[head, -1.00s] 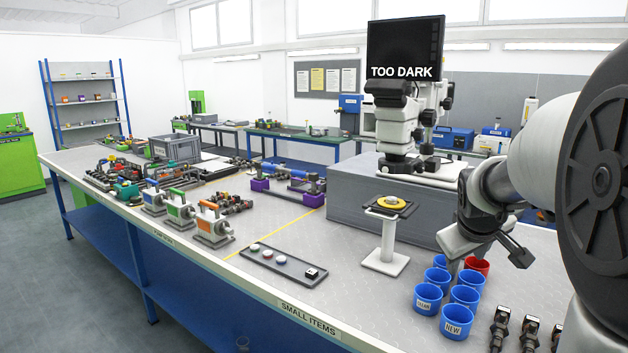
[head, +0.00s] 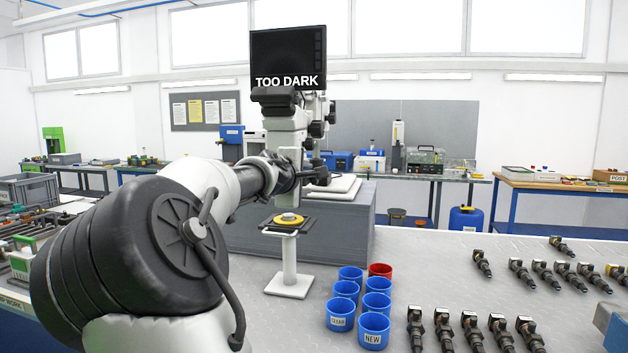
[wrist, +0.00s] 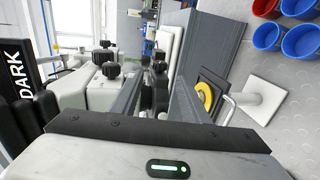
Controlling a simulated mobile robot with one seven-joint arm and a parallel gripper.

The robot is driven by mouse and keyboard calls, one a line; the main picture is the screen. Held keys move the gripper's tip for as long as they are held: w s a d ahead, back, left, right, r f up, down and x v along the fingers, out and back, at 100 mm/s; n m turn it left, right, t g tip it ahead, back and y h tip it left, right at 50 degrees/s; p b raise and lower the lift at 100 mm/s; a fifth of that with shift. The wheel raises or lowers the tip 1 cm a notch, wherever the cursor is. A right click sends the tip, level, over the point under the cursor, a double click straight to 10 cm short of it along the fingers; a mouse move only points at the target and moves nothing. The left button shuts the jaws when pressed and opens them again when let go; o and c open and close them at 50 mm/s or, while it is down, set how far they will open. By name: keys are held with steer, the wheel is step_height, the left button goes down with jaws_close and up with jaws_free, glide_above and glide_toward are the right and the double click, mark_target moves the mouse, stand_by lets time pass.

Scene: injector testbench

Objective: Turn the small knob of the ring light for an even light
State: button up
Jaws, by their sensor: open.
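The microscope (head: 284,122) stands on a grey block, with a black screen (head: 288,55) reading "TOO DARK". Dark knobs (head: 316,129) sit on its right side, and several black knobs (wrist: 104,55) show in the wrist view. I cannot tell which is the ring light's small knob, and the ring light is not clearly visible. My gripper (head: 308,178) is beside the microscope's lower right side. In the wrist view my gripper (wrist: 157,80) is open, its grey fingers apart, with dark microscope parts seen between and beyond them. I see no clear contact.
A white pedestal (head: 289,265) with a yellow disc (head: 288,218) stands in front of the grey block (head: 345,225). Several blue cups (head: 373,330) and a red cup (head: 380,270) stand right of it. Several black injectors (head: 470,330) lie farther right.

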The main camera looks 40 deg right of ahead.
mark_target(314, 179)
steer(key=p+x, duration=0.2)
steer(key=x, duration=0.9)
steer(key=shift+w+d+f, duration=0.15)
steer(key=shift+w+d, duration=0.05)
steer(key=shift+w, duration=0.1)
steer(key=c, duration=1.1)
steer(key=shift+o, duration=0.2)
steer(key=shift+r+p, duration=0.35)
steer(key=shift+p, duration=0.45)
steer(key=p, duration=0.3)
steer(key=shift+r+g+y, duration=0.25)
steer(key=shift+g+y, duration=0.05)
steer(key=shift+y, duration=0.1)
steer(key=g+y+p, duration=0.1)
steer(key=y+p, duration=0.1)
steer(key=p, duration=0.8)
steer(key=shift+g+p, duration=0.3)
steer(key=shift+p, duration=0.1)
steer(key=shift+f+p, duration=0.25)
steer(key=shift+p, duration=0.95)
steer(key=shift+f+g+y+p, duration=0.3)
steer(key=shift+y, duration=0.1)
